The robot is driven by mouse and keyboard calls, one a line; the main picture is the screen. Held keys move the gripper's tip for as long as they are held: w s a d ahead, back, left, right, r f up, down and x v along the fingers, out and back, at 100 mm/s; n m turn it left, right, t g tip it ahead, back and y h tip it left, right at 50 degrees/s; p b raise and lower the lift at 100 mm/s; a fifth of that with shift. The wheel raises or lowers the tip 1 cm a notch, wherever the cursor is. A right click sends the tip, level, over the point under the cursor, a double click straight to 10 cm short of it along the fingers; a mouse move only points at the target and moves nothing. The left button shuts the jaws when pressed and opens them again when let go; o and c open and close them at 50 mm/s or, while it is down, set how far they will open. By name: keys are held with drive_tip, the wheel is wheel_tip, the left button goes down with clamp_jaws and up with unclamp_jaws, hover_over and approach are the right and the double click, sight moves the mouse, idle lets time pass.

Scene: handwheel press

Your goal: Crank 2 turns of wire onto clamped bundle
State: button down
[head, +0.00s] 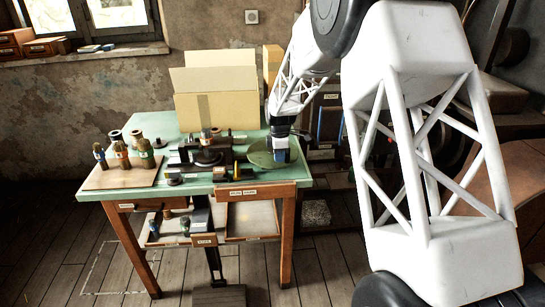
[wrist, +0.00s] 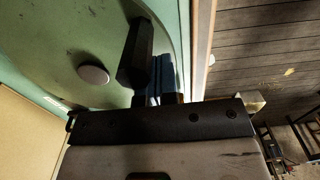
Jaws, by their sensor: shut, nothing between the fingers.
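The dark winding machine (head: 207,157) stands on the green table, with small brownish parts at its top. I cannot make out a bundle or wire on it. A flat green disc wheel (head: 258,154) lies at its right; in the wrist view it fills the upper left (wrist: 60,40), with a pale round hub (wrist: 93,75). A dark upright crank handle (wrist: 136,55) rises from the wheel. My gripper (head: 282,154) is over the wheel's right side. Its blue-padded fingers (wrist: 166,80) are shut and empty, close beside the handle; I cannot tell whether they touch it.
A cardboard box (head: 215,110) stands at the back.

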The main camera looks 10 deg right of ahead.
sight(291, 145)
drive_tip(key=d, duration=0.1)
drive_tip(key=w+d, duration=0.1)
drive_tip(key=d, duration=0.1)
drive_tip(key=shift+w+d, duration=1)
drive_tip(key=shift+d, duration=0.2)
drive_tip(key=shift+w+d, duration=0.4)
drive_tip(key=shift+w, duration=0.3)
drive_tip(key=shift+w+d, duration=0.35)
drive_tip(key=shift+w, duration=0.3)
drive_tip(key=shift+w+d, duration=0.15)
drive_tip(key=shift+w, duration=0.4)
drive_tip(key=shift+w+d, duration=0.15)
drive_tip(key=shift+w, duration=0.4)
drive_tip(key=shift+w+a, duration=0.1)
drive_tip(key=shift+w, duration=1.4)
drive_tip(key=shift+w+a, duration=0.2)
drive_tip(key=shift+w, duration=0.35)
drive_tip(key=shift+w+a, duration=0.15)
drive_tip(key=shift+w, duration=0.35)
drive_tip(key=shift+w+a, duration=1.25)
drive_tip(key=shift+w, duration=0.25)
drive_tip(key=shift+w+a, duration=0.3)
drive_tip(key=shift+a, duration=0.2)
drive_tip(key=shift+w+a, duration=0.25)
drive_tip(key=shift+a, duration=0.2)
drive_tip(key=shift+s+d, duration=0.1)
drive_tip(key=shift+d, duration=0.95)
